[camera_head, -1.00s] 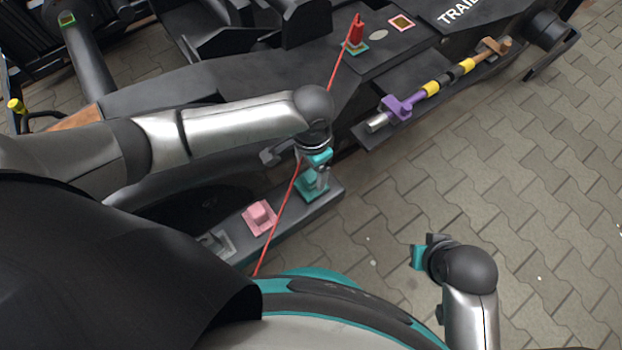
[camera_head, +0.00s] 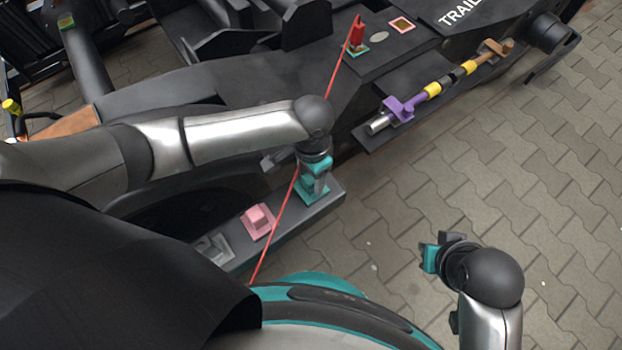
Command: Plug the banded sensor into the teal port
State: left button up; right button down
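My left gripper (camera_head: 315,169), with teal on its fingers, points down just above the teal port (camera_head: 311,194) on the dark beam. A small grey part (camera_head: 319,183) shows between the fingers and the port. It may be the banded sensor, but no bands can be made out and the gripper hides much of it. I cannot tell whether it is seated in the port or whether the fingers are shut on it. My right gripper (camera_head: 434,257), also with teal on it, hangs over the paving at the lower right, away from the port. Its finger gap is not clear.
A pink port (camera_head: 258,219) and a grey port (camera_head: 214,248) sit along the same beam. A red cable (camera_head: 283,203) crosses close by my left gripper, up to a red plug (camera_head: 356,38). Open paving is at right.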

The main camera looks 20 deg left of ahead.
aim_at(311, 177)
pick_arm(q)
grip_shut()
jog(key=shift+r, duration=0.15)
dwell(0.4)
